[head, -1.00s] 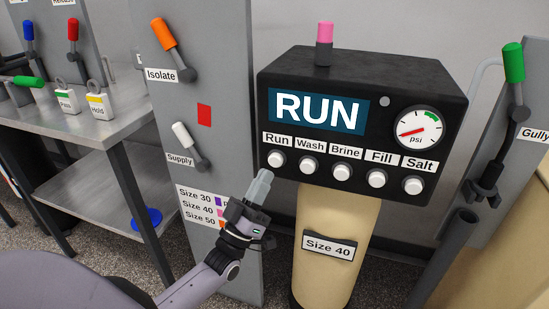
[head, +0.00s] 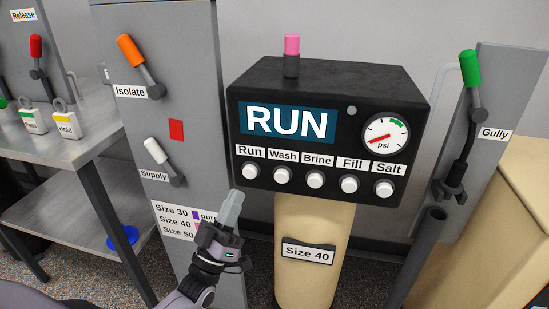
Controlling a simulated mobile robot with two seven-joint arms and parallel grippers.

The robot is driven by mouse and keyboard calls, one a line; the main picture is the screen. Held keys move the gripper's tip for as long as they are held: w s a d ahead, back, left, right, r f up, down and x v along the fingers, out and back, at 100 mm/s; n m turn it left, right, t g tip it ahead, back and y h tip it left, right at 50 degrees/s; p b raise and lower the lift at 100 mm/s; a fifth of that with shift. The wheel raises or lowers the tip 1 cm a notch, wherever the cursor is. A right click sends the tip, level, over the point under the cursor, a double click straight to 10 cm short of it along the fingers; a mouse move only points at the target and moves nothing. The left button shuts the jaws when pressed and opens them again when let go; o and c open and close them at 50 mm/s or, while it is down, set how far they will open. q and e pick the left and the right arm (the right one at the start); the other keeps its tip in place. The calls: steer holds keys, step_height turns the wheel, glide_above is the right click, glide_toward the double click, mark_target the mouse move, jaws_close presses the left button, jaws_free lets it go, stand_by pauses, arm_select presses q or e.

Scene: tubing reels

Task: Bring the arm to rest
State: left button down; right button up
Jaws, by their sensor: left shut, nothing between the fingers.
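My left gripper (head: 231,208) is shut and empty. It points up and stands below and left of the Run button (head: 250,171) in the picture, in front of the grey panel's right edge. My left arm comes in from the bottom left. The right gripper does not show. The black control box (head: 330,125) has a screen (head: 287,122) that reads RUN. Its white buttons stand in a row under the labels Run, Wash, Brine, Fill and Salt. The gauge (head: 385,134) marked psi has a red needle pointing to the lower left.
A grey panel (head: 200,100) carries an orange Isolate lever (head: 131,52) and a white Supply lever (head: 156,152). A beige Size 40 column (head: 305,218) stands under the box. The green Gully lever (head: 469,70) is at right. A metal table (head: 75,149) is at left.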

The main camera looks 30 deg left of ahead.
arm_select(q)
steer(key=s+d+f+m+g+p, duration=0.2)
steer(key=s+d+f+g+p, duration=0.2)
steer(key=s+f+g, duration=0.3)
steer(key=s+d+f+m+g+p, duration=0.3)
steer(key=s+d+f+g+p, duration=0.2)
steer(key=s+g, duration=0.4)
steer(key=shift+s+d+f+p, duration=0.25)
steer(key=shift+f+p, duration=0.3)
steer(key=shift+f, duration=0.55)
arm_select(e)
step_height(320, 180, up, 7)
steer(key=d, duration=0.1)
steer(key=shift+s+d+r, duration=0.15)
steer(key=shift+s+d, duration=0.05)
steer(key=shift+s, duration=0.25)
